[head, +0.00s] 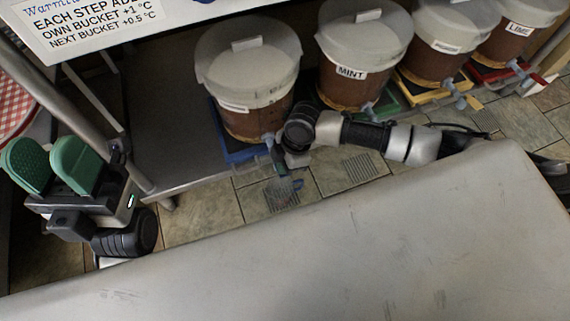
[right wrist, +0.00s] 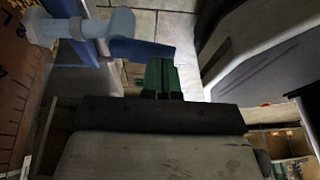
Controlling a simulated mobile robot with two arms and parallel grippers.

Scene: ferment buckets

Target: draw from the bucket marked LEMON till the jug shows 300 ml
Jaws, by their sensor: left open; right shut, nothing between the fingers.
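Several brown buckets with pale lids stand in a row in the head view. The leftmost bucket (head: 250,100) has a label too slanted to read; the one beside it reads MINT (head: 345,80) and the far right one LIME (head: 510,40). No label legibly reads LEMON. My right gripper (head: 279,167) is beside the leftmost bucket's tap (head: 268,139), shut and empty. In the right wrist view its green fingers (right wrist: 162,75) are together, near a pale blue tap (right wrist: 85,28); I cannot tell if they touch it. My left gripper (head: 50,165) is open and empty at far left. I cannot make out a jug.
The leftmost bucket stands on a blue base (head: 232,150) on a grey metal shelf (head: 165,140). A bare grey surface (head: 330,265) fills the foreground. A sign (head: 85,25) hangs top left, above a red checked cloth (head: 18,95). Tiled floor (head: 215,205) shows between.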

